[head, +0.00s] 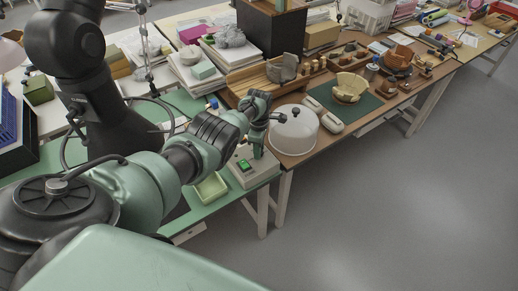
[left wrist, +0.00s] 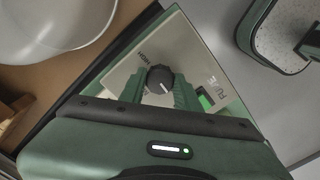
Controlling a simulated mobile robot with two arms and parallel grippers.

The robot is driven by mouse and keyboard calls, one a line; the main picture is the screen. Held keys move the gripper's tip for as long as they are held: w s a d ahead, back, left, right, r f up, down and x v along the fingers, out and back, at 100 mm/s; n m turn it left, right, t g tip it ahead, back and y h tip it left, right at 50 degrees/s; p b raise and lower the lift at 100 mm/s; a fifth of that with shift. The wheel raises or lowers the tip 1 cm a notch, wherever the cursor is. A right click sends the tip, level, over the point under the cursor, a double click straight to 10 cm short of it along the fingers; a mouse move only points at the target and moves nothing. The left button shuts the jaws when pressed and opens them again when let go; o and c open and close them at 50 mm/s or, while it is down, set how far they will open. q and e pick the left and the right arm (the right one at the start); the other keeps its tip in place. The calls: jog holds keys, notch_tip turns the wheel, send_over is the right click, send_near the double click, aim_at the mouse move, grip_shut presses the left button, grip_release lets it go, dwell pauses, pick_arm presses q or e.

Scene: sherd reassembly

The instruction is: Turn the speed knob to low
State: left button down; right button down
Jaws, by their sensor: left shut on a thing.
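The speed knob (left wrist: 160,79) is dark and round with a pale pointer mark toward its lower right in the left wrist view. It sits on the pale top panel (left wrist: 190,45) of a control box (head: 263,170). Printed lettering by the knob seems to read HIGH. A green lit switch (left wrist: 206,101) is to its right, also visible in the head view (head: 244,165). My left gripper (left wrist: 160,92) is shut on the knob, one green finger on each side. In the head view the left gripper (head: 258,146) hides the knob. My right gripper is not in view.
A white dome (head: 296,131) stands just right of the box, on the adjoining wooden table; it also shows in the left wrist view (left wrist: 55,25). A pale green tray (head: 211,187) lies left of the box. The grey floor (head: 370,220) in front is clear.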

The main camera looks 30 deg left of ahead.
pick_arm(q)
jog(key=shift+w+a+r+n, duration=0.15)
jog(key=shift+w+r+n, duration=0.05)
jog(key=shift+n, duration=0.4)
jog(key=c, duration=1.1)
grip_release()
jog(key=shift+o, duration=0.4)
jog(key=shift+s, duration=0.15)
